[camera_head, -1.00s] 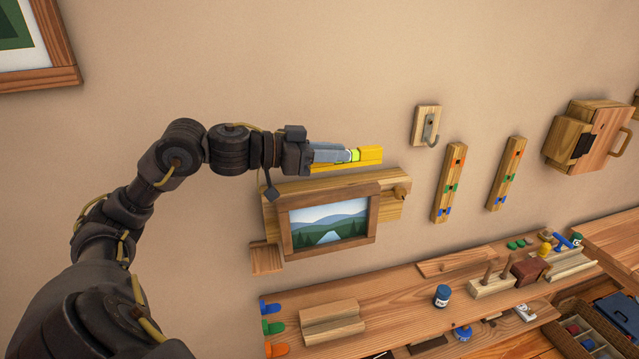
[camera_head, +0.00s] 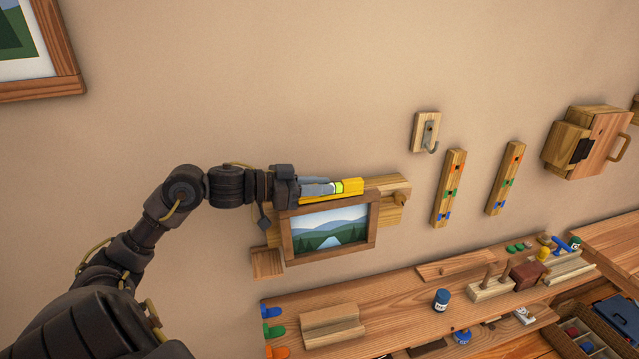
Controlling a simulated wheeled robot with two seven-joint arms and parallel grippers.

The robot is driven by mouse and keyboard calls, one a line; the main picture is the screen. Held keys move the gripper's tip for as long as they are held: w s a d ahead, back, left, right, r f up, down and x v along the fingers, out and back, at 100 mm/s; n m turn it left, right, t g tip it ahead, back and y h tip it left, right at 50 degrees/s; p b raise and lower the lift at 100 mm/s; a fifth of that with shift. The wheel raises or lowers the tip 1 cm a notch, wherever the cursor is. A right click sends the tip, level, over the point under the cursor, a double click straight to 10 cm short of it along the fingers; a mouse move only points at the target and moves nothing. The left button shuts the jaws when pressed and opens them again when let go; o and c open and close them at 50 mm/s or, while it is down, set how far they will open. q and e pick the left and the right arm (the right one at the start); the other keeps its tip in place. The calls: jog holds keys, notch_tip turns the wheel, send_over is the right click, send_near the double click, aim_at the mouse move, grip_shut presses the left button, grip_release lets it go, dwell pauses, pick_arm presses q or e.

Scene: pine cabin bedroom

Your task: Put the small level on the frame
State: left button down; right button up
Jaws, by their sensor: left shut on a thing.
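The small level (camera_head: 351,187) is a yellow bar with a bright green vial. My left gripper (camera_head: 336,188) is shut on it, with its grey fingers around the left and middle part. The level lies along the top edge of the frame (camera_head: 287,238), a wooden picture frame with a mountain landscape, mounted on a pale wooden board on the wall. The level looks at or just above the frame's top edge; I cannot tell if they touch. The gripper hides part of the level. My right gripper is not in view.
A wooden peg (camera_head: 402,198) sticks out right of the frame. A hook plate (camera_head: 425,132) and two marked wooden strips (camera_head: 449,187) hang further right. Below, a wooden shelf (camera_head: 390,283) holds a blue jar (camera_head: 441,299) and blocks.

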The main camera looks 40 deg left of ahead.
pick_arm(q)
jog(key=shift+d, duration=0.1)
jog(key=c, duration=1.3)
grip_release()
jog(key=shift+f, duration=0.1)
jog(key=shift+s, duration=0.1)
jog(key=shift+s+a, duration=0.25)
jog(key=b+v, duration=0.4)
jog(key=v, duration=0.7)
